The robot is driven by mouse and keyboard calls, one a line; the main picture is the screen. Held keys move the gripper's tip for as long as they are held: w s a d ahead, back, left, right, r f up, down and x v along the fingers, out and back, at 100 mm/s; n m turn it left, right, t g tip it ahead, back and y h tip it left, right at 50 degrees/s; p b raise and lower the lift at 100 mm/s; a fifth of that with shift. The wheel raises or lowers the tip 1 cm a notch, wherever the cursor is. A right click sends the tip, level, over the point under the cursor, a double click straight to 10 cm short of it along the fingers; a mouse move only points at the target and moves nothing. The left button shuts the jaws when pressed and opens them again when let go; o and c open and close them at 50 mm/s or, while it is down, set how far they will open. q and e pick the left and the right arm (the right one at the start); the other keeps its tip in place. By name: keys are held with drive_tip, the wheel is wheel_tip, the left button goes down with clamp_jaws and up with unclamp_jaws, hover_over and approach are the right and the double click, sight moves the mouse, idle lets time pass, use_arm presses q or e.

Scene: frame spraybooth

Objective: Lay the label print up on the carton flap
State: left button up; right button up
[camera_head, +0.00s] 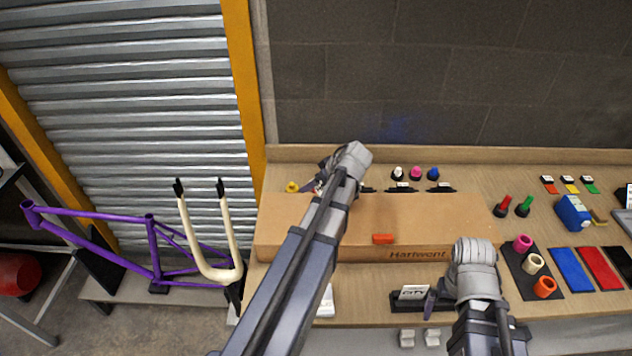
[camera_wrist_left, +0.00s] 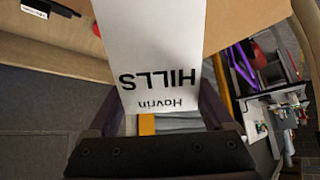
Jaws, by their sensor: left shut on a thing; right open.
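The carton (camera_head: 420,215) is a long, low brown box marked "Hartwent", lying along the workbench. My left gripper (camera_head: 322,183) is over its back left part, largely hidden by my own wrist. In the left wrist view the left gripper (camera_wrist_left: 160,122) is shut on a white label (camera_wrist_left: 155,45) with the black print "Hovrin HILLS", upside down in that picture. Brown board shows behind the label; I cannot tell whether they touch. My right gripper (camera_head: 434,302) is open, low in front of the carton, beside a black holder with a white card (camera_head: 413,292).
Several small coloured pieces stand behind the carton. Blue and red mats (camera_head: 570,270) and a blue box (camera_head: 573,212) are at right. A purple bike frame (camera_head: 95,218) and cream fork (camera_head: 205,245) stand left of the bench.

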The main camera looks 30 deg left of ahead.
use_arm(q)
drive_tip(key=shift+s+r, duration=0.1)
drive_tip(key=shift+s, duration=0.05)
wheel_tip(320, 180, down, 8)
drive_tip(key=b, duration=0.8)
idle(0.3)
drive_tip(key=o, duration=1)
drive_tip(key=shift+o, duration=0.2)
